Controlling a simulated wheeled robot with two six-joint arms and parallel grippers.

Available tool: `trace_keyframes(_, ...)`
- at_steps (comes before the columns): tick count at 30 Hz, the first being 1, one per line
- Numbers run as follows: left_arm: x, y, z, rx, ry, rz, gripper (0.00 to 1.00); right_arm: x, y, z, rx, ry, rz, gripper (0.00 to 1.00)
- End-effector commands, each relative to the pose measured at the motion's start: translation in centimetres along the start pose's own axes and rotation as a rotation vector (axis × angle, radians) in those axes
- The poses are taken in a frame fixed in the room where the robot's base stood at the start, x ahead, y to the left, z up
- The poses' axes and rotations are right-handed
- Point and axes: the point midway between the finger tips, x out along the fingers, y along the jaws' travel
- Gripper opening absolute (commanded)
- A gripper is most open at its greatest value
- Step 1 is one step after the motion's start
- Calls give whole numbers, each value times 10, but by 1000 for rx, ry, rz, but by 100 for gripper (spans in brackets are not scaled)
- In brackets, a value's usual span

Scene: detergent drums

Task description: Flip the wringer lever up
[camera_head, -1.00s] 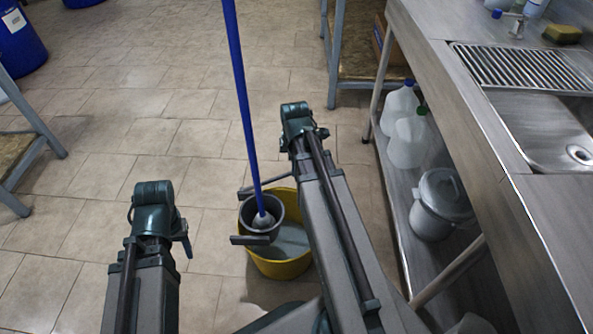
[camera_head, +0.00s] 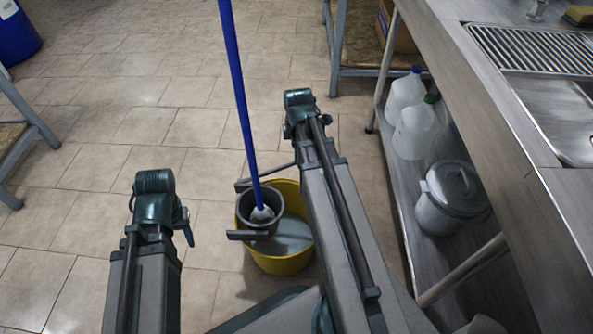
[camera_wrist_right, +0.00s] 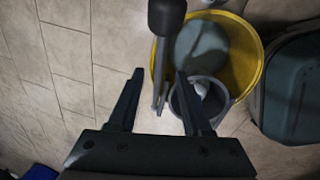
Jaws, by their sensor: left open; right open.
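The mop bucket (camera_head: 297,262) is yellow and stands on the floor left of my right arm, with a grey wringer cup (camera_head: 246,206) in its left side. The wringer lever (camera_wrist_right: 160,60), a grey rod with a thick black grip, shows in the right wrist view beside the wringer. A thin rod (camera_head: 279,168) behind the wringer in the head view seems to be this lever; its far end is hidden by my right arm. My right gripper (camera_wrist_right: 160,72) is open, with the lever between its fingers in the picture; contact is unclear. My left gripper is hidden.
A blue mop handle (camera_head: 240,95) rises from the wringer. On the right, a steel sink counter (camera_head: 480,130) has a lower shelf with white jugs (camera_head: 413,130) and a grey lidded pail (camera_head: 452,200). The tiled floor to the left is open.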

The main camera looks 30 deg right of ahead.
Motion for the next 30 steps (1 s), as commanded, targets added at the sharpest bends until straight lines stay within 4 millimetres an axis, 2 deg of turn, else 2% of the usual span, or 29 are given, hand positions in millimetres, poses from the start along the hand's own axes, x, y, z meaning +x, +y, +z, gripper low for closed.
trace_keyframes(1,14,2,-1,1,1,1,50,15,-1,0,0,0,0,50)
trace_keyframes(18,93,10,-6,-10,2,3,50,94,0,0,0,0,0,50)
trace_keyframes(23,102,11,-6,-12,2,3,50,104,0,0,0,0,0,50)
trace_keyframes(30,102,11,-6,-13,2,3,50,104,0,0,0,0,0,50)
